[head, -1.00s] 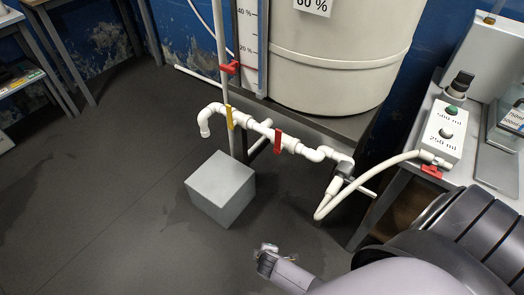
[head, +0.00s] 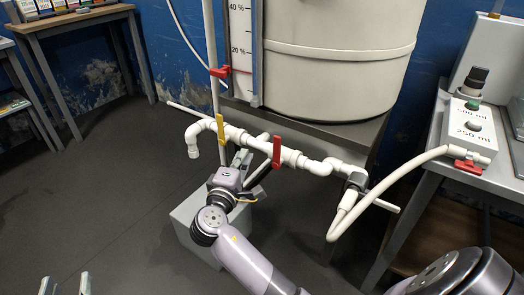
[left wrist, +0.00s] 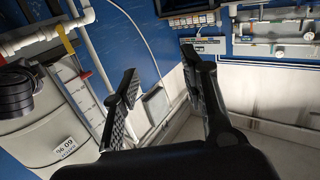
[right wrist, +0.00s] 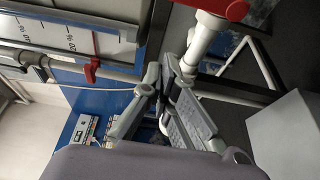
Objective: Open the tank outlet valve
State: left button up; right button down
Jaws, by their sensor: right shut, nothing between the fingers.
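The white outlet pipe (head: 250,143) runs below the cream tank (head: 330,75). It carries a yellow lever (head: 220,130) and a red lever (head: 276,152), both standing crosswise to the pipe. My right gripper (head: 240,160) is shut and empty, just below the pipe between these two levers; contact cannot be told. In the right wrist view its fingers (right wrist: 160,78) are together, with a red lever (right wrist: 225,7) at the top edge. My left gripper (head: 65,284) is open and empty at the bottom left, away from the pipe; its spread fingers show in the left wrist view (left wrist: 165,90).
A grey block (head: 190,235) stands on the floor behind my right arm. A hose (head: 385,175) links the pipe to a box with a red lever (head: 468,166) on the right table. Another red lever (head: 220,72) sits by the level gauge.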

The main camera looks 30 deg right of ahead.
aim_at(277, 153)
pick_arm(q)
notch_tip(277, 153, up, 9)
jog(key=s+t+h+b, duration=0.1)
jog(key=t+h+b, duration=0.1)
jog(key=t, duration=0.3)
jog(key=shift+s+d, duration=0.2)
jog(key=shift+d, duration=0.25)
pick_arm(e)
jog(key=w+d, duration=0.1)
jog(key=d, duration=0.6)
jog(key=shift+w, duration=0.2)
pick_arm(q)
jog(key=shift+t, duration=0.3)
pick_arm(e)
jog(key=shift+d+f, duration=0.1)
jog(key=shift+d, duration=0.05)
